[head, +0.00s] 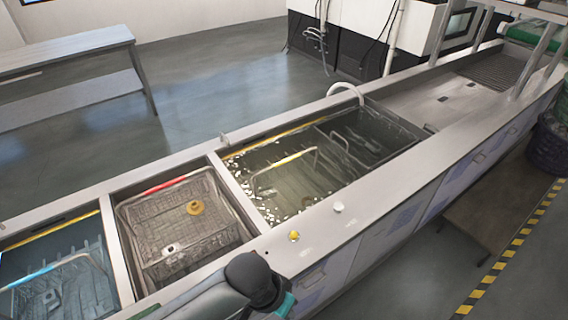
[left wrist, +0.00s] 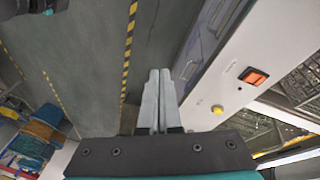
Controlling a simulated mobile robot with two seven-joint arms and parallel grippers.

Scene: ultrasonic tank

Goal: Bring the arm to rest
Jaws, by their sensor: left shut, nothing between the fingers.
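My left arm shows at the bottom of the head view as a grey link with a dark rounded joint and a teal band, in front of the tank counter's near edge. Its fingers do not show clearly there. In the left wrist view my left gripper (left wrist: 159,73) has its two grey fingers together, with nothing between them. It hangs over open floor beside the counter's front panel, apart from it. My right gripper is not in view.
The long metal counter (head: 390,190) holds a water-filled tank with a wire basket (head: 285,175) and a tray with a yellow round part (head: 195,207). A yellow button (head: 294,236) is on its near edge. A grey table (head: 70,52) stands at the far left.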

